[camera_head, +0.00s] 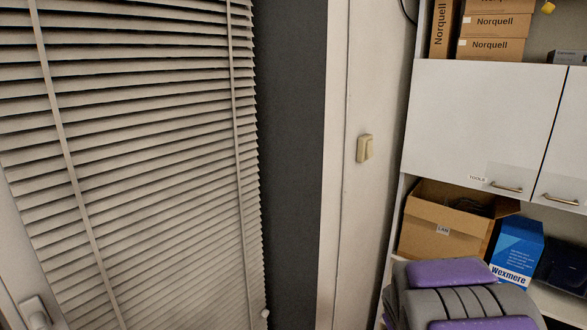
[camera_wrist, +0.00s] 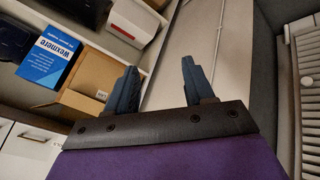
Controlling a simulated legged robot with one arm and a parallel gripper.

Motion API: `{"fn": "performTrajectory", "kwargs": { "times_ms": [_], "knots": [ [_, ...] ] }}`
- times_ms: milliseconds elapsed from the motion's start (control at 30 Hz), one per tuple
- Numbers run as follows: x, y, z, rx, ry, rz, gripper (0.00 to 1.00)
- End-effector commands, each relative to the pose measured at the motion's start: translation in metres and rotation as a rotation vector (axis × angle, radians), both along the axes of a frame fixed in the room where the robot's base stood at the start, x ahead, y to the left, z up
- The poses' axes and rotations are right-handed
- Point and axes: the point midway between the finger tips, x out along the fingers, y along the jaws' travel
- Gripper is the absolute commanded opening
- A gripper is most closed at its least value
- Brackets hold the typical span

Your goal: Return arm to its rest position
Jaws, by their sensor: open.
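My gripper (camera_wrist: 159,66) shows in the wrist view with its two dark blue fingers spread apart. Nothing is between the fingers. Behind them are a pale wall and part of the shelf unit. In the head view, a grey and purple part of my arm (camera_head: 455,300) fills the lower right, in front of the shelf. The gripper's fingers cannot be made out in the head view.
White cabinet doors (camera_head: 480,110) hang at the right, with Norquell boxes (camera_head: 497,25) above. An open cardboard box (camera_head: 437,232) and a blue Wexmere box (camera_head: 516,250) stand on the shelf below. Window blinds (camera_head: 140,150) cover the left.

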Motion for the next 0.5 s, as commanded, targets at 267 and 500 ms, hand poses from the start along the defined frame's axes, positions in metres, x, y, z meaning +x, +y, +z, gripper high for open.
{"fn": "performTrajectory", "kwargs": {
  "times_ms": [267,500],
  "knots": [
    [-0.120,0.028,0.033,0.088,0.193,-0.171,0.53],
    [-0.235,0.075,0.047,0.208,0.400,-0.243,0.53]
  ]
}}
